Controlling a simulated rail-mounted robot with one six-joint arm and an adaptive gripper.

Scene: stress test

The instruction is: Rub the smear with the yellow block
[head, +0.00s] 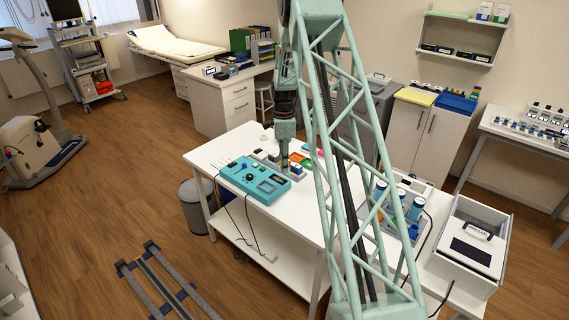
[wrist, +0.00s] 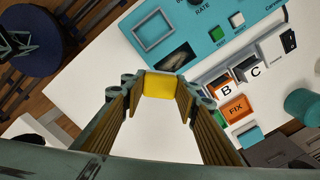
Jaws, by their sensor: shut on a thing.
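My gripper (head: 284,160) reaches down behind the teal device (head: 254,178) on the white table. In the wrist view my gripper (wrist: 159,90) is shut on the yellow block (wrist: 160,85), which sits between its fingertips. Just beyond the block, the teal device (wrist: 212,58) has a dark panel (wrist: 177,56) with a brownish, blurred patch that may be the smear. I cannot tell whether the block touches any surface. The block is not clear in the head view.
Blue-capped bottles (head: 416,209) in a tray and a white box (head: 466,248) stand farther right. Cables hang off the table front.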

